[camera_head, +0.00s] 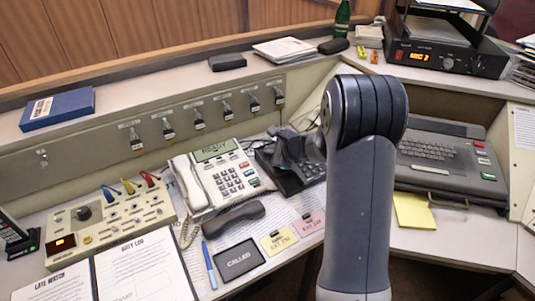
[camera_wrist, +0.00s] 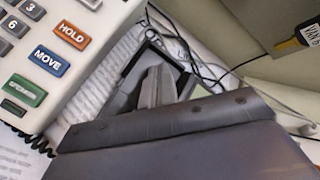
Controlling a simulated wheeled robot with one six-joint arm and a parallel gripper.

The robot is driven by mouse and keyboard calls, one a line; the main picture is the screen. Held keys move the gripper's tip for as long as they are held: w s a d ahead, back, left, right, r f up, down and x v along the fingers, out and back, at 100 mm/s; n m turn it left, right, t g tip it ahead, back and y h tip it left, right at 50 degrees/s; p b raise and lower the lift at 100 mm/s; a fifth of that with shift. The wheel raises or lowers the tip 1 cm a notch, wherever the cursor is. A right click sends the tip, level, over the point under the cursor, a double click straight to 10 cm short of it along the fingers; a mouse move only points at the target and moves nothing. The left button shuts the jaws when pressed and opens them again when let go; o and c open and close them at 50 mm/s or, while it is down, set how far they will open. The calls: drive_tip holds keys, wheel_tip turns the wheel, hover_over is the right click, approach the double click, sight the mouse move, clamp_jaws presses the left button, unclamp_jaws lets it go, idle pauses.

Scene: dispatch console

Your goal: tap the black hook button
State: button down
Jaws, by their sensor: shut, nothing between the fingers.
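A black desk set (camera_head: 268,163) stands just right of the white phone (camera_head: 215,178). In the wrist view its dark, pale-edged housing (camera_wrist: 128,82) shows in part behind my gripper. I cannot make out a separate black hook button; my gripper covers much of the set. My gripper (camera_wrist: 156,84) is shut and empty, its narrow grey tips over the black set; I cannot tell whether they touch it. In the head view my arm hides part of this area. A black handset (camera_head: 233,218) lies on the desk in front of the white phone.
The white phone's HOLD button (camera_wrist: 72,35) and MOVE button (camera_wrist: 50,62) are close to the left of my gripper. Black cables (camera_wrist: 185,40) run behind the set. A switch panel (camera_head: 110,215) stands at left, a grey keyboard unit (camera_head: 445,160) at right.

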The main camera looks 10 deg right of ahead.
drive_tip(key=shift+s+f, duration=0.15)
drive_tip(key=shift+f, duration=0.3)
idle(0.5)
drive_tip(key=shift+r, duration=0.1)
drive_tip(key=shift+d+r+p, duration=0.1)
drive_tip(key=shift+r+p, duration=0.2)
drive_tip(key=shift+r, duration=0.7)
drive_tip(key=shift+r, duration=0.2)
drive_tip(key=shift+s+d+r+p, duration=0.1)
drive_tip(key=shift+s+r+p, duration=0.05)
drive_tip(key=shift+r+p, duration=0.85)
drive_tip(key=shift+s+r+p, duration=0.15)
drive_tip(key=shift+r+p, duration=0.55)
drive_tip(key=shift+r, duration=0.55)
